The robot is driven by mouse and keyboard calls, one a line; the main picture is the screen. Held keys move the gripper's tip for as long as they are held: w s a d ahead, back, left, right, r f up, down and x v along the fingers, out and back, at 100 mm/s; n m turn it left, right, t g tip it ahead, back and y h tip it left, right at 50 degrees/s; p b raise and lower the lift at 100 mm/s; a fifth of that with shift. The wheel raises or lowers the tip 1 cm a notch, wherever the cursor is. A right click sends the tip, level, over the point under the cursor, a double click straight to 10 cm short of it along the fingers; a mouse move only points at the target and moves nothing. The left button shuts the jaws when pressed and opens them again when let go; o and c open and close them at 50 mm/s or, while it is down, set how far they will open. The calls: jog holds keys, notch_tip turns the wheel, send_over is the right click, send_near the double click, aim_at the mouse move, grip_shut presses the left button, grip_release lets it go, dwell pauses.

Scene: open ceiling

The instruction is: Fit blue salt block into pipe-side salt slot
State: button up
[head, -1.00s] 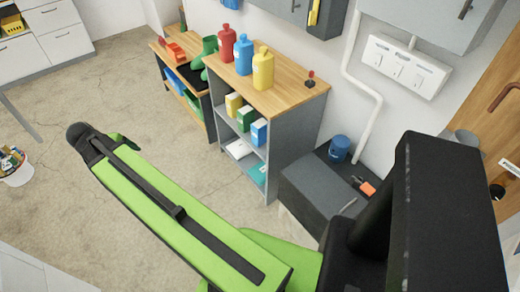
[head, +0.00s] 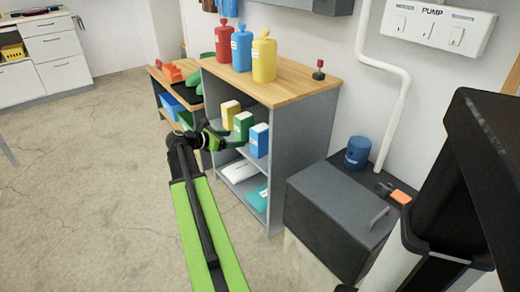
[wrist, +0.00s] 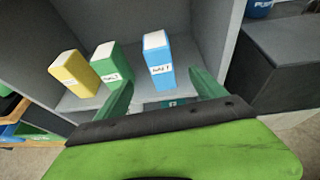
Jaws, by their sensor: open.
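The blue salt block (head: 259,140) is an upright blue box with a white top and a label. It stands on the upper shelf of the grey cabinet, at the right of a row with a green block (head: 243,126) and a yellow block (head: 230,113). In the wrist view the blue block (wrist: 159,62) stands ahead, between the lines of my two green fingers. My gripper (wrist: 163,92) is open and empty, short of the blocks. In the head view my gripper (head: 224,140) is at the shelf's open front. I cannot make out a marked salt slot.
Red (head: 222,42), blue (head: 242,49) and yellow (head: 264,56) bottles stand on the wooden cabinet top (head: 295,88). The lower shelf holds a white packet (head: 239,171) and a teal item (head: 258,196). A dark grey box (head: 335,215) and a white wall pipe (head: 392,120) are at right.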

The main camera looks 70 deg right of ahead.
aim_at(254, 138)
jog(key=b+x, duration=0.4)
jog(key=x, duration=0.7)
jog(key=shift+f, duration=0.25)
jog(key=shift+s+d, duration=0.2)
jog(key=shift+d, duration=0.2)
jog(key=b+x, duration=0.1)
jog(key=x, duration=0.1)
jog(key=b+x, duration=0.1)
jog(key=x, duration=0.2)
jog(key=shift+w+f+b, duration=0.15)
jog(key=shift+f+b, duration=0.15)
jog(key=shift+b, duration=0.1)
jog(key=shift+r, duration=0.1)
grip_shut()
